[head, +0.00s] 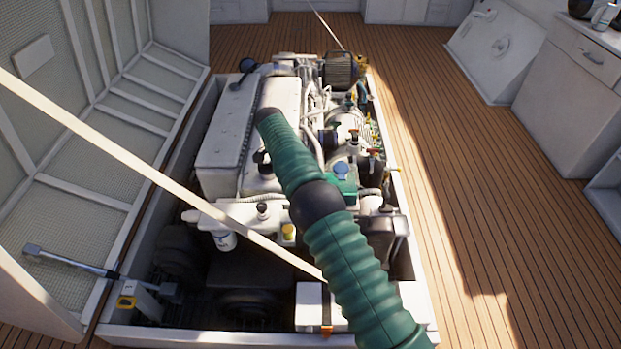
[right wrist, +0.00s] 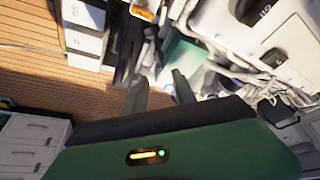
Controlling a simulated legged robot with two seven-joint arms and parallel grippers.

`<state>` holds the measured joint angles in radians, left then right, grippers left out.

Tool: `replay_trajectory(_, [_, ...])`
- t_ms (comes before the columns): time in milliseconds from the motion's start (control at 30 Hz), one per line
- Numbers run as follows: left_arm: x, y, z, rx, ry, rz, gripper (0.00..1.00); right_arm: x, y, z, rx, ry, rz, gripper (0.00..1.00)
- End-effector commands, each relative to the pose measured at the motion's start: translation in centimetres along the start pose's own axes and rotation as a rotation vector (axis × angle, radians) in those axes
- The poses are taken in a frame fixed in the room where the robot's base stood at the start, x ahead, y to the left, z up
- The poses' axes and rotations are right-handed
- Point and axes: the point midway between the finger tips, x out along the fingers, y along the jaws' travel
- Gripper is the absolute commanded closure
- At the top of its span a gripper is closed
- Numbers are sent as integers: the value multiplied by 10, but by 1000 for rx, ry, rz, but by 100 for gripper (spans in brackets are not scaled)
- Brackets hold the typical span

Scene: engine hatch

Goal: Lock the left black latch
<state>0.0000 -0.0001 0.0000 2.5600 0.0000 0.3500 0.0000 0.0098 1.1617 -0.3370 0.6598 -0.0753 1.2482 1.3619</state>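I cannot pick out the left black latch with certainty in either view. Small black fittings sit on the white engine (head: 230,125) in the head view, including a dark knob (head: 263,210) near its front. My green right arm crosses the head view from the lower right and covers part of the engine bay; its gripper cannot be made out there. In the right wrist view my right gripper (right wrist: 160,85) has its two grey fingers apart, with nothing visible between them. White and dark engine parts lie beyond the fingers. My left gripper is in neither view.
The raised hatch lid (head: 60,150) stands at the left, with a metal strut (head: 75,262) by it. A pale rope (head: 130,155) runs diagonally across the bay. A white box (head: 309,300) sits at the front. The wooden deck (head: 480,200) right of the bay is clear.

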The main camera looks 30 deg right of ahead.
Motion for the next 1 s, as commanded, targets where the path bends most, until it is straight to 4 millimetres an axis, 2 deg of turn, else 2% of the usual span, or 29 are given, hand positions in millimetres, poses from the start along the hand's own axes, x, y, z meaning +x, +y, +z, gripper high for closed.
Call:
replay_trajectory(33, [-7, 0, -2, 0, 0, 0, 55, -15, 0, -2, 0, 0, -1, 67])
replay_trajectory(200, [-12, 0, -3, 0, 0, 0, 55, -36, 0, 0, -1, -1, 1, 67])
replay_trajectory(467, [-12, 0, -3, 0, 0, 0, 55, -38, 0, 0, 0, -1, 1, 67])
replay_trajectory(500, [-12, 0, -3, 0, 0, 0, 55, -38, 0, 0, 0, -1, 1, 66])
replay_trajectory(667, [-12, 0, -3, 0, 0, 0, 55, -43, 7, 0, -54, -27, -10, 45])
replay_trajectory(800, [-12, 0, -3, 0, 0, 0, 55, -54, 36, 12, -259, -107, -64, 29])
replay_trajectory(1000, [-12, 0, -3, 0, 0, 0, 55, -72, 95, 55, -604, -184, -185, 29])
